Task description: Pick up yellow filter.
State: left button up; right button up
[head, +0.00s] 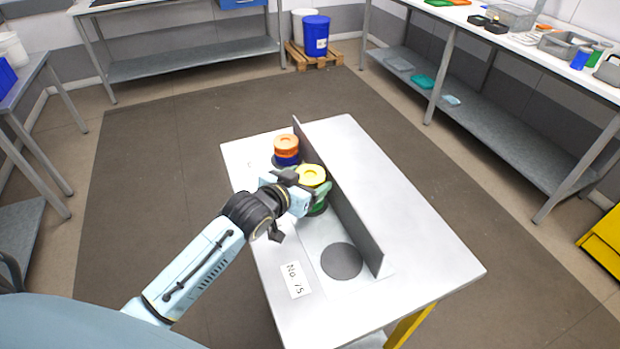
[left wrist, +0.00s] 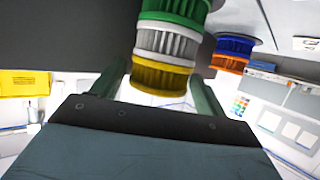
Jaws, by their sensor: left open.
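The yellow filter (head: 312,173) is on top of a stack standing by the upright divider on the table. In the left wrist view, which looks upside down, the yellow filter (left wrist: 160,79) is at the end of the stack, followed by a white filter (left wrist: 166,42) and a green filter (left wrist: 174,10). My left gripper (head: 311,187) is open at the stack, with its fingers on either side near the yellow filter. Whether they touch it, I cannot tell. My right gripper is not in view.
A second stack with an orange filter (head: 286,142) over a blue filter (head: 287,159) stands just behind. The dark divider (head: 340,200) rises close on the right. An empty dark round spot (head: 342,261) and a "No. 15" label (head: 296,279) are nearer the front.

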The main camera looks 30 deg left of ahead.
pick_arm(q)
jog(key=c, duration=0.7)
jog(key=shift+c, duration=0.2)
